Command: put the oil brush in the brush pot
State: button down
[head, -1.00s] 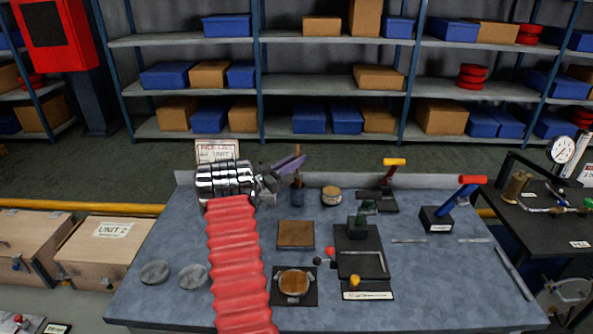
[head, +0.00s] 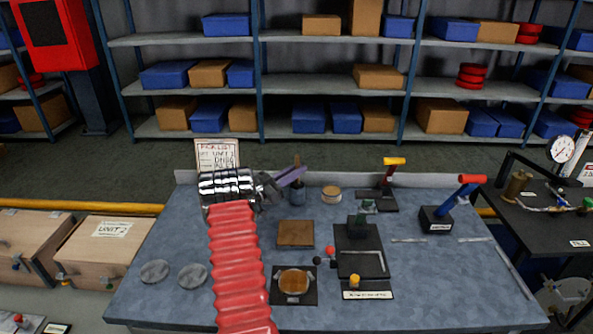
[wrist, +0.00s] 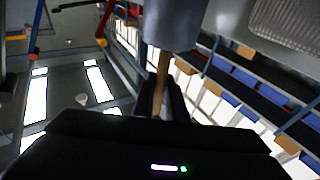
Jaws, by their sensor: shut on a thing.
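My gripper (head: 293,176) is shut on the wooden handle of the oil brush (head: 297,160) at the back of the bench. In the wrist view, the handle (wrist: 162,72) shows between my two dark fingers. The brush is about upright, its handle top above my fingers. The brush pot (head: 298,194), a small grey-blue cup, is directly below my gripper. In the wrist view, the handle runs to the grey pot (wrist: 172,25) and its far end is hidden there. The bristles are not visible, so I cannot tell how deep they are.
A round tin (head: 331,194) stands close to the right of the pot. A brown square block (head: 296,234) lies in front. A pick list board (head: 217,154) stands at the back left. A red-handled device (head: 438,216) is farther right.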

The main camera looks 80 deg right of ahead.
jog(key=shift+f, duration=0.25)
jog(key=c, duration=1.8)
grip_release()
jog(key=shift+o, duration=0.2)
jog(key=shift+r, duration=0.45)
jog(key=r+v, duration=0.2)
jog(key=v, duration=0.6)
jog(key=r+v, duration=0.1)
jog(key=v, duration=0.7)
jog(key=shift+w+a, duration=0.45)
jog(key=shift+a, duration=0.05)
jog(key=shift+w, duration=0.1)
